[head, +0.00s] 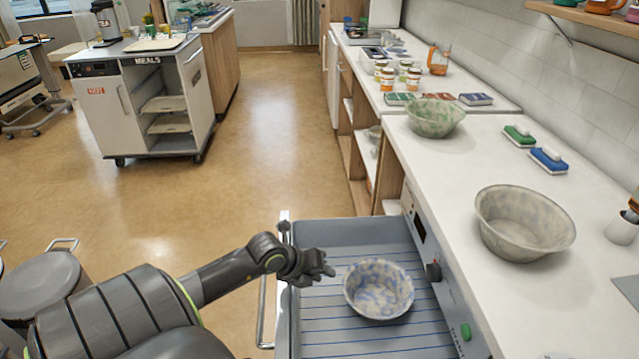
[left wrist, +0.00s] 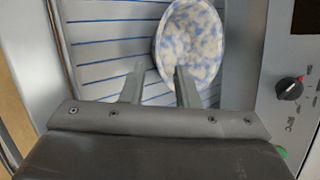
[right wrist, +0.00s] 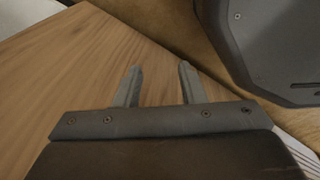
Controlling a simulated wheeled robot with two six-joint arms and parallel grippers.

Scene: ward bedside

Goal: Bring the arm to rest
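My left gripper (head: 322,268) is over the left part of an open grey drawer (head: 335,329) with blue lines on its floor. Its two fingers stand apart with nothing between them in the left wrist view (left wrist: 158,86). A blue-and-white mottled bowl (head: 378,289) sits upright in the drawer, just right of the left gripper. The bowl (left wrist: 190,42) also shows beyond the fingertips in the left wrist view. My right gripper (right wrist: 157,82) is open and empty in front of a wooden surface. It is outside the head view.
The counter right of the drawer holds a beige bowl (head: 523,222), a green bowl (head: 434,117), a green brush (head: 519,136) and a blue brush (head: 548,159). A meal cart (head: 140,105) stands at the back left. Floor left of the drawer is mostly clear.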

